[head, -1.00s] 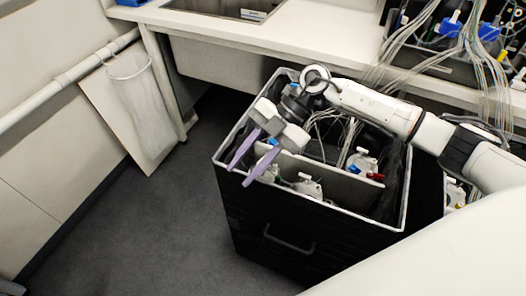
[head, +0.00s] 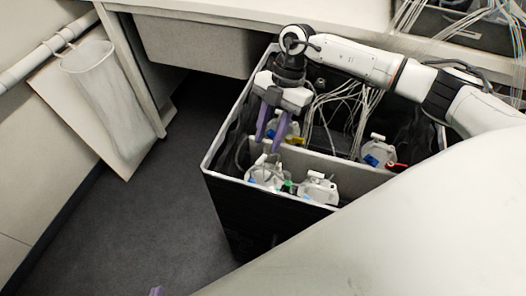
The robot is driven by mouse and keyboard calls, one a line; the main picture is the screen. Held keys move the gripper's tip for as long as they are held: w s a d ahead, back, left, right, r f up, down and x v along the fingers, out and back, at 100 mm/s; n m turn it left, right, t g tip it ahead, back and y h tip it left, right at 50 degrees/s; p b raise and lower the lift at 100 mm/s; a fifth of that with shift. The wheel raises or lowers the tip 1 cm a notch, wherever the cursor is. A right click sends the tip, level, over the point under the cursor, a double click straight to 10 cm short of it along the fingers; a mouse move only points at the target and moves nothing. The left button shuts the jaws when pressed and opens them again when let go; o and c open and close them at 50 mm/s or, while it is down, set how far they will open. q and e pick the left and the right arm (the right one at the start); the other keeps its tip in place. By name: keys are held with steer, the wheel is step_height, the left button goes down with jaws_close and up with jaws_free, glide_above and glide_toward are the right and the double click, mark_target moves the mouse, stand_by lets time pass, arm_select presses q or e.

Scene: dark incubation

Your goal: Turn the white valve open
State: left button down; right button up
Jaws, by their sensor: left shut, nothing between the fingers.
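Several white-capped fittings with small white valves stand in the black bin (head: 208,158). Two are in the front compartment: one at left (head: 263,174) and one at right (head: 318,190). Behind the divider, one (head: 378,152) is at right, with blue and red parts. Another (head: 291,127) is partly hidden by my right gripper. My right gripper (head: 269,146) reaches in from the right, its purple fingers pointing down, apart and empty, over the bin's left part. Whether it touches a fitting I cannot tell. Of my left gripper (head: 155,291), only a purple fingertip shows at the bottom edge.
Thin tubes (head: 345,105) run through the rear compartment. A grey divider (head: 345,173) splits the bin. A white counter (head: 240,22) overhangs behind it. The dark floor (head: 130,215) is clear left of the bin.

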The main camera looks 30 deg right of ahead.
mark_target(262, 157)
steer(key=x, duration=0.5)
steer(key=shift+a+f, duration=0.1)
steer(key=shift+f, duration=0.1)
jaws_close()
